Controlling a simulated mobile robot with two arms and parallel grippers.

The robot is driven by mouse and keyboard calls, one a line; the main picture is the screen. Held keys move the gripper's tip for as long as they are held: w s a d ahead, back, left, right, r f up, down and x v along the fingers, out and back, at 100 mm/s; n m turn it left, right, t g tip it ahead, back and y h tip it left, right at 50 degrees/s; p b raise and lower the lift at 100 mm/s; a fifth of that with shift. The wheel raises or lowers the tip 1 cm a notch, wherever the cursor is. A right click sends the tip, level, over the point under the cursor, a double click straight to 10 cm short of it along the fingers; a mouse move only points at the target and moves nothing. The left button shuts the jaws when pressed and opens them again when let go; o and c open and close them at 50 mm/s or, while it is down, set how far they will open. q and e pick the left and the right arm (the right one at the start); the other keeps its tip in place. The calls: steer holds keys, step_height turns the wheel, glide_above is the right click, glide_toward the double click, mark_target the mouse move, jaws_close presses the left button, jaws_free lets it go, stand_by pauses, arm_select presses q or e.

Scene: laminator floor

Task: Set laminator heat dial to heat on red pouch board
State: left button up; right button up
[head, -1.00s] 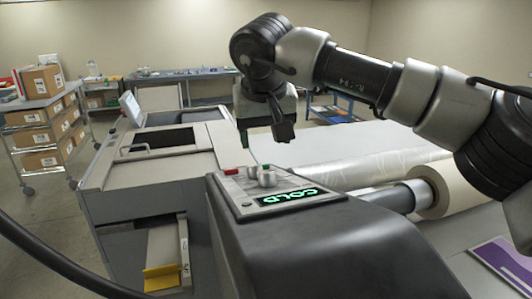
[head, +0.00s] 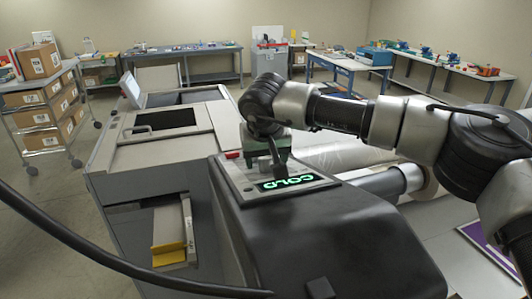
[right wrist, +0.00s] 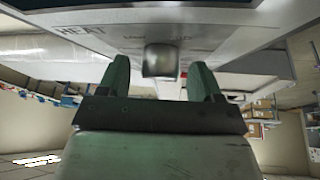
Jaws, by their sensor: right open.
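The laminator's control panel (head: 234,178) is at the middle of the head view, on the dark end housing. Its green display (head: 290,183) reads COLD. In the right wrist view the dial knob (right wrist: 161,60) is a grey metal cylinder, with the word HEAT (right wrist: 82,31) printed to its left. My right gripper (head: 275,160) is at the panel, open, with its two green fingers on either side of the knob. A gap shows between each finger and the knob. The gripper hides the knob in the head view. I cannot make out a red pouch board. My left gripper is out of view.
A small red part (head: 233,155) sits at the panel's back left corner. A roll (head: 412,177) lies right of the housing, beside a purple-and-white sheet (head: 485,248). A grey machine (head: 135,150) stands left. A cart with boxes (head: 42,95) is farther left.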

steer(key=c, duration=0.9)
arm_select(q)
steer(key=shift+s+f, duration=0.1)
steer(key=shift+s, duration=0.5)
